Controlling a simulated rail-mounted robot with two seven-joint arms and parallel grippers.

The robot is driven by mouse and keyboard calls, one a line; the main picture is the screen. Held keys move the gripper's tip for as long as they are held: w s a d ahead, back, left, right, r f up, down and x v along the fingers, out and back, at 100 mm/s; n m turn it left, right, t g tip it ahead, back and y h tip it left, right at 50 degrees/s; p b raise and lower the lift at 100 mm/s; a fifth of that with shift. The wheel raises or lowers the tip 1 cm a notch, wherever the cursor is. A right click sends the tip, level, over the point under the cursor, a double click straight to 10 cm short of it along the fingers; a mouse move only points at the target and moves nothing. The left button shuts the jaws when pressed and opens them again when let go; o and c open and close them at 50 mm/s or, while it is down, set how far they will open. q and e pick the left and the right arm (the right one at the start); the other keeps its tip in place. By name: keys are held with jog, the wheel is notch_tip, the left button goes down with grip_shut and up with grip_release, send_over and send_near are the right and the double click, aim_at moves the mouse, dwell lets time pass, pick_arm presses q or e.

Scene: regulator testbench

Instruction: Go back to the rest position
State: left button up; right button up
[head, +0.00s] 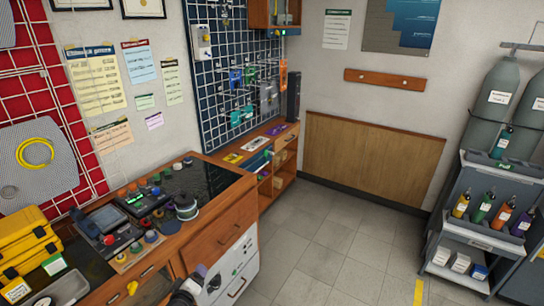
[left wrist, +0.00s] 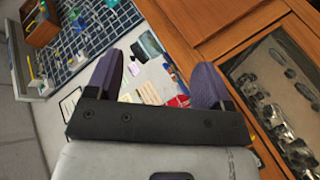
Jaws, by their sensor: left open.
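My left gripper (head: 200,272) shows at the bottom edge of the head view, low in front of the white drawer fronts of the wooden workbench (head: 216,226). Most of my left arm is out of the picture. In the left wrist view the two purple fingers of the left gripper (left wrist: 155,80) stand wide apart, with nothing between them. It is open and empty. My right gripper shows in neither view.
The bench top carries a tester with a screen (head: 104,218), coloured knobs, a dark round fitting (head: 186,207) and yellow cases (head: 25,245). A grey cart (head: 470,215) with bottles stands at the right. The tiled floor (head: 325,245) between them is clear.

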pick_arm(q)
notch_tip(320, 180, up, 7)
jog(key=s+m+g+h, duration=0.1)
jog(key=s+m+h, duration=0.1)
jog(key=m, duration=0.2)
jog(key=s+r+m+g+y, duration=0.1)
jog(key=s+r+m+g, duration=0.1)
jog(key=s, duration=0.8)
jog(key=s+r+m+g+y, duration=0.1)
jog(key=s+r+m+g, duration=0.1)
jog(key=s, duration=0.8)
jog(key=s+d+f+m+g, duration=0.15)
jog(key=s+f, duration=0.25)
jog(key=s, duration=0.5)
jog(key=s+d+f+m+g, duration=0.15)
jog(key=s+f, duration=0.25)
jog(key=s, duration=0.4)
jog(key=s+f+m+g, duration=0.1)
jog(key=s+f+g, duration=0.3)
jog(key=s, duration=0.5)
notch_tip(320, 180, up, 14)
jog(key=t+p, duration=0.1)
jog(key=p, duration=1.3)
jog(key=shift+d+p, duration=0.25)
jog(key=shift+p, duration=0.1)
jog(key=shift+s, duration=0.1)
